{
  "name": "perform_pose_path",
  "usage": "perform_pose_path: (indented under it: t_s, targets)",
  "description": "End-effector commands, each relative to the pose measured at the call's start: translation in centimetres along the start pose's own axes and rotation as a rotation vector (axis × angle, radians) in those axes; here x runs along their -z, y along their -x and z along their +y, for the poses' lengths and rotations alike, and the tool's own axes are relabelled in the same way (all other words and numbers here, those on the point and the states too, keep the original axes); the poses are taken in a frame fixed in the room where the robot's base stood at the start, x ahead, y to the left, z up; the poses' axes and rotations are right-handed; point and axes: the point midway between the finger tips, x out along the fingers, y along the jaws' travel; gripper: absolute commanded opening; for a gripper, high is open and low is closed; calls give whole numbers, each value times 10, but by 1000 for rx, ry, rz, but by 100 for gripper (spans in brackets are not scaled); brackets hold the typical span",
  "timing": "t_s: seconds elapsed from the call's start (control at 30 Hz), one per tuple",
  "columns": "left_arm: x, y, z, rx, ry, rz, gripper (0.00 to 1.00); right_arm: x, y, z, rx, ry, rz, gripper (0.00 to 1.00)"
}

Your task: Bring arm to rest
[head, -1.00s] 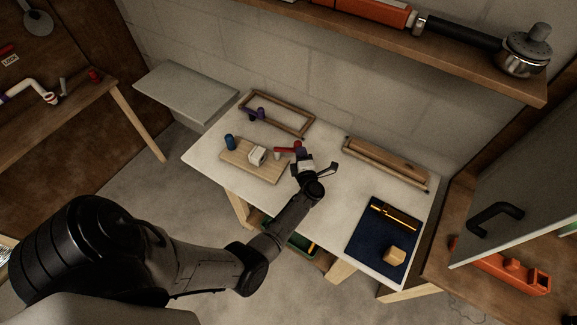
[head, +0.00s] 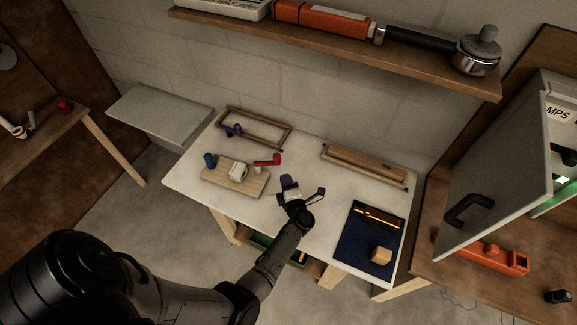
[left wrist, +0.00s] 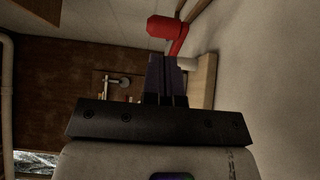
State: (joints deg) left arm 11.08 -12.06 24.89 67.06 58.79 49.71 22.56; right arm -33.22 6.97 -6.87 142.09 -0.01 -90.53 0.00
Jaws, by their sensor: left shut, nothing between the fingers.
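My left gripper (head: 287,184) is over the white table (head: 325,214) in the head view, with its arm coming in from the lower left. Its fingers are shut together with nothing between them. In the left wrist view the closed dark fingers (left wrist: 166,80) show in the middle, with a red valve-like part (left wrist: 166,28) beyond them. In the head view this red part (head: 268,160) lies by the right end of a wooden board (head: 240,180), apart from the gripper. My right gripper is not in view.
A white block (head: 238,172) and a blue cylinder (head: 209,160) are at the board. Wooden frames (head: 364,168) lie along the table's back. A dark blue mat (head: 364,250) with a wooden cube (head: 381,255) lies at right. A shelf (head: 330,45) runs above; an open cabinet door (head: 495,170) stands right.

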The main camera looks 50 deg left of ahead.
Motion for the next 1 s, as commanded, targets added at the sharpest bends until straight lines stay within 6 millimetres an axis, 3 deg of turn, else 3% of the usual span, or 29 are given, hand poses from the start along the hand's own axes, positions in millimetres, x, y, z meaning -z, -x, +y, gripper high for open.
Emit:
perform_pose_path:
  t_s: [0.4, 0.63, 0.83, 1.0]
  targets:
    - [-1, 6, 3, -10, -10, -24, 0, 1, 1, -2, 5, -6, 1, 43]
    - [-22, 10, 34, -110, -169, -356, 0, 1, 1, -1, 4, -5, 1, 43]
    - [-44, 59, 58, -222, -492, -807, 0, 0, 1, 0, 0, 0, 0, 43]
    - [-37, 121, 58, -276, -827, -1146, 0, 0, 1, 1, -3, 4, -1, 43]
